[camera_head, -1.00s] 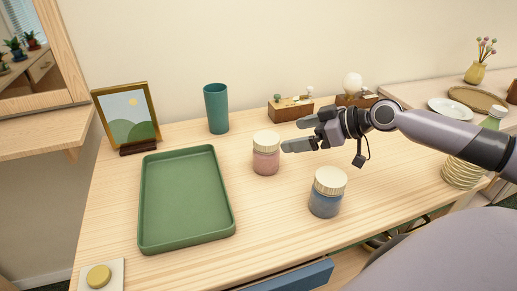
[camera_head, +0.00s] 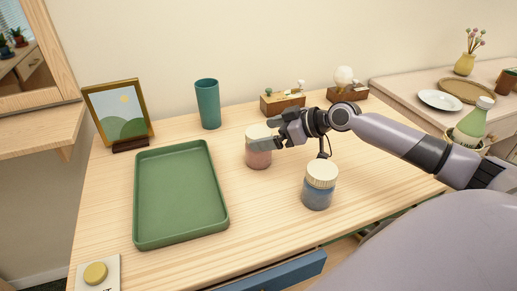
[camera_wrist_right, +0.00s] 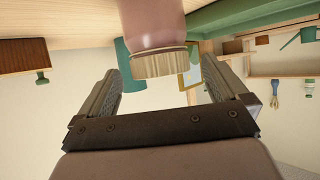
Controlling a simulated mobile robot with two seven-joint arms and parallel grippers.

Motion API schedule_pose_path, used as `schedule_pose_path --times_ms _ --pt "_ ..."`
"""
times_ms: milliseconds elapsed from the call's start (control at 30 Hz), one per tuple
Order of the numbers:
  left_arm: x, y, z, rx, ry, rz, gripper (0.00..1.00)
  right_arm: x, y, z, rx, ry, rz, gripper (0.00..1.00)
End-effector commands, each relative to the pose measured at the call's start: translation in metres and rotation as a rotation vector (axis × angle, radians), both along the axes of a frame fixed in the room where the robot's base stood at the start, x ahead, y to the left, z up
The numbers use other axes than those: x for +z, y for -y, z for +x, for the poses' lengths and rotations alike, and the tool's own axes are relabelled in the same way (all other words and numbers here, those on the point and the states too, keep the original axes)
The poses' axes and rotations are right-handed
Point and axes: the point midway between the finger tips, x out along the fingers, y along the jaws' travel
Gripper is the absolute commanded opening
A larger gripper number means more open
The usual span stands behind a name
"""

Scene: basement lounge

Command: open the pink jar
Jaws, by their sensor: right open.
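The pink jar (camera_head: 258,158) stands upright on the wooden table, with its ribbed cream lid (camera_head: 257,133) on. My right gripper (camera_head: 262,132) is open at the jar's lid, reaching in from the right, and its fingers cover part of the jar. In the right wrist view the picture is upside down: the pink jar (camera_wrist_right: 150,22) and its lid (camera_wrist_right: 158,63) show ahead, between the two spread fingers (camera_wrist_right: 170,92). Whether a finger touches the lid I cannot tell. My left gripper is out of view.
A blue jar (camera_head: 317,192) with a cream lid stands in front to the right. A green tray (camera_head: 181,232) lies left of the pink jar. A teal cup (camera_head: 208,105), a framed picture (camera_head: 119,115) and a wooden box (camera_head: 282,104) stand behind. Bare table lies between tray and blue jar.

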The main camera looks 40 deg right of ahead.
Motion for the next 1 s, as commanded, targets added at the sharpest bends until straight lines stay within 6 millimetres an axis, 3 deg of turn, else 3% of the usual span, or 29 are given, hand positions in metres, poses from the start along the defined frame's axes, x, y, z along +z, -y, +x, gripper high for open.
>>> schedule_pose_path --times_ms 500,800,1000 --pt "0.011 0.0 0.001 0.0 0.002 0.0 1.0 -0.025 -0.023 0.037 0.0 0.0 0.002 1.0" --pt "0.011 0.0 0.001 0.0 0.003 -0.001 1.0 -0.027 -0.024 0.038 0.001 -0.001 0.0 1.0" --pt "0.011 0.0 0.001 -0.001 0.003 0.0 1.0 -0.027 -0.024 0.038 0.001 0.0 0.0 0.4"
